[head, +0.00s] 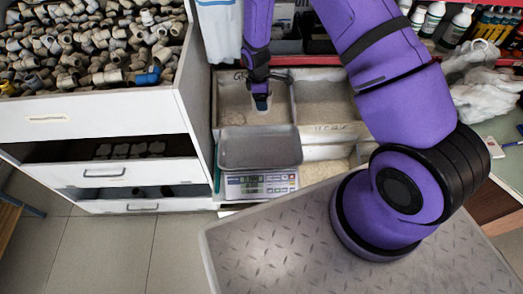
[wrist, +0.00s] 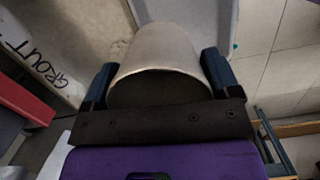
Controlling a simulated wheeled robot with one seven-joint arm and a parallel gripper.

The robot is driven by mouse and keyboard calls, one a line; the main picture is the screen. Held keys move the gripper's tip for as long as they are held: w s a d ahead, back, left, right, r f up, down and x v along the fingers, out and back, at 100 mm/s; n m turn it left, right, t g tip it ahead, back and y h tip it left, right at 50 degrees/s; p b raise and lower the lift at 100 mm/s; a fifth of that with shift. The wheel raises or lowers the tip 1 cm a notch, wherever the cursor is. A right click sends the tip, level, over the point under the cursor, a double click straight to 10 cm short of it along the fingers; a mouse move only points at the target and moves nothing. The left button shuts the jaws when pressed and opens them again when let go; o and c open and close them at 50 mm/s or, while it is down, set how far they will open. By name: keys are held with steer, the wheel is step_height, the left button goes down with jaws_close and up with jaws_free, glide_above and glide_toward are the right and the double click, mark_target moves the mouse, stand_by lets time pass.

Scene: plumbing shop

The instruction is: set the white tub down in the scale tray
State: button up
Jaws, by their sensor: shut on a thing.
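The white tub (wrist: 160,55) is between the two dark blue fingers of my gripper (wrist: 158,78) in the wrist view, with one finger against each side. Its rim and dark inside face the camera. In the head view my gripper (head: 262,103) points down over the bins just behind the scale; I cannot make out the tub there. The scale tray (head: 260,148) is a shallow grey pan, empty, on top of the scale (head: 261,184) with its keypad and display at the front. My gripper is behind the tray's far edge, not over its middle.
Bins of pale powder (head: 325,102) lie behind and right of the scale. A white drawer cabinet (head: 95,115) heaped with pipe fittings stands close on the left. Bottles (head: 455,25) and crumpled plastic bags (head: 485,95) are at the right. Tiled floor (head: 110,250) is at the front left.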

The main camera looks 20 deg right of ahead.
steer(key=s+a+f+n+t, duration=0.1)
steer(key=s+f+n, duration=0.1)
steer(key=f+n, duration=0.4)
steer(key=s+a+f+n, duration=0.2)
steer(key=f+n, duration=0.4)
steer(key=f, duration=0.1)
glide_above(260, 151)
step_height(260, 151, down, 9)
steer(key=shift+f, duration=0.15)
steer(key=shift+f, duration=0.15)
steer(key=o, duration=0.8)
steer(key=shift+c, duration=0.2)
